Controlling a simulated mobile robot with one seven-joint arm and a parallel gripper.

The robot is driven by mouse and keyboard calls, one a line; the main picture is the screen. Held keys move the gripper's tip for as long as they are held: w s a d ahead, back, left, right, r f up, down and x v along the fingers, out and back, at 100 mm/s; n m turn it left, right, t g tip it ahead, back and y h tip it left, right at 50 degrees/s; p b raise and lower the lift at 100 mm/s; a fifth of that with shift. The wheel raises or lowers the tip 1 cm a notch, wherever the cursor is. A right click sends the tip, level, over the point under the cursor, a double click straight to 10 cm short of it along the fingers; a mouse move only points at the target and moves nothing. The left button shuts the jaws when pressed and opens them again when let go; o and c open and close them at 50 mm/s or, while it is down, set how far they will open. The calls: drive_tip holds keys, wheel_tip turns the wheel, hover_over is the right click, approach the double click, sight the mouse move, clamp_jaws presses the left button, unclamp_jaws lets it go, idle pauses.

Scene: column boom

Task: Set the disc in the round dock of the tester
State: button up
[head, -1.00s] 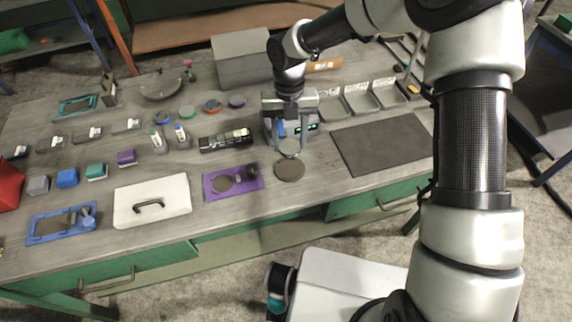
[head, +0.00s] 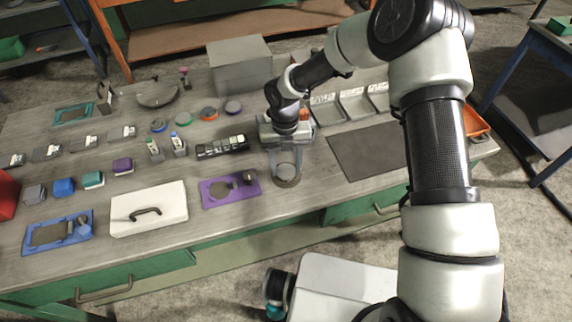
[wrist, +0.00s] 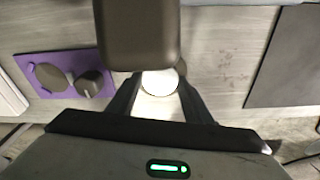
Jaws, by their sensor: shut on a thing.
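My gripper (head: 286,162) reaches down in front of the tester (head: 266,132) and is shut on the disc. The small grey disc (head: 286,171) is at the fingertips, over the round dock (head: 287,183) at the tester's front. In the wrist view the disc (wrist: 159,82) looks bright, between the two dark fingers of my gripper (wrist: 159,78). A large dark block at the top covers its far edge there. My wrist hides much of the tester in the head view. I cannot tell whether the disc touches the dock.
A purple fixture plate (head: 215,203) lies just left of the dock; it also shows in the wrist view (wrist: 45,92). A dark mat (head: 367,150) lies to the right. A white case (head: 148,208) stands further left. Trays (head: 355,103) and a grey box (head: 240,65) stand behind.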

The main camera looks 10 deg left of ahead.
sight(285, 166)
drive_tip(key=o, duration=1.5)
drive_tip(key=shift+c, duration=0.2)
wheel_tip(285, 166, up, 12)
drive_tip(key=w, duration=0.1)
drive_tip(key=shift+w+a, duration=0.15)
drive_tip(key=shift+a, duration=0.1)
